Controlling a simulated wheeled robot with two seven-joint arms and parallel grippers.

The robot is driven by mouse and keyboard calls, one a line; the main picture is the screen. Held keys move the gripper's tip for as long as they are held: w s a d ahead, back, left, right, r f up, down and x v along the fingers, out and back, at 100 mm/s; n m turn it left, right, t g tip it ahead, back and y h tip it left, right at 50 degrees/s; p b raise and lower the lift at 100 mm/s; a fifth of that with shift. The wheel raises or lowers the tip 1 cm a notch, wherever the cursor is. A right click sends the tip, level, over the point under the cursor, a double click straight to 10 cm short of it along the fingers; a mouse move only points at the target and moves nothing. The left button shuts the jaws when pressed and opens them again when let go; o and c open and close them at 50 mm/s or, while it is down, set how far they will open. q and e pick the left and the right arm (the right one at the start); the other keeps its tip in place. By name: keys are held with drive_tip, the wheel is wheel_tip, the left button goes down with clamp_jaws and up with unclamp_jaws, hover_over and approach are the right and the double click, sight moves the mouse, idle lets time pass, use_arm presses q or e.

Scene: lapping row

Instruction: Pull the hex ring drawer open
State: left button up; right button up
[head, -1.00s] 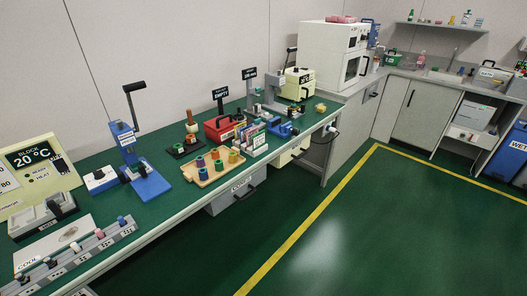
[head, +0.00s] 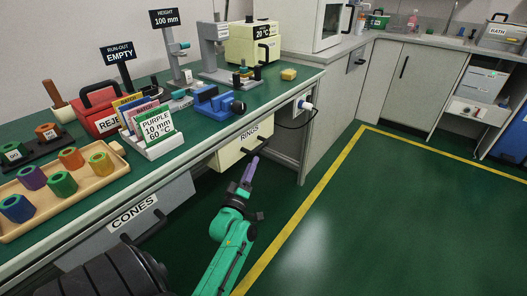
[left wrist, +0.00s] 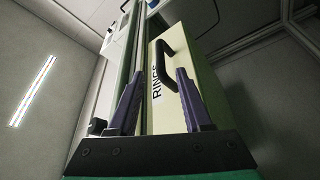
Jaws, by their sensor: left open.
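The hex ring drawer is the cream drawer (head: 228,156) labelled RINGS under the green bench. It has a black bar handle (head: 252,146) and also shows in the left wrist view (left wrist: 198,98), with its handle (left wrist: 166,62) upright in that picture. My left gripper (head: 249,170) is below and in front of the handle, its purple fingers pointing up toward it. In the left wrist view the gripper (left wrist: 160,80) is open, and the handle appears beyond and between the fingertips, apparently not gripped. How far the drawer stands out is hard to tell. My right gripper is not in view.
A white plug with a black cable (head: 306,105) is on the bench's right end. Green floor (head: 330,220) to the right is clear.

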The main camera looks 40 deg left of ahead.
sight(259, 148)
use_arm(q)
drive_tip(key=b+x, duration=0.1)
drive_tip(key=x, duration=0.7)
drive_tip(key=shift+f, duration=0.15)
drive_tip(key=shift+w+a+r, duration=0.2)
drive_tip(key=shift+w+a, duration=0.05)
drive_tip(key=shift+w, duration=0.15)
clamp_jaws()
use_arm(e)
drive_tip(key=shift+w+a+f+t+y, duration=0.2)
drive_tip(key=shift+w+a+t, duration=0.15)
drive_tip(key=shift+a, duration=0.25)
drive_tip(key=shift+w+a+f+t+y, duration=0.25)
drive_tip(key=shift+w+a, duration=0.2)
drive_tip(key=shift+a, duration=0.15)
use_arm(q)
drive_tip(key=shift+f, duration=0.1)
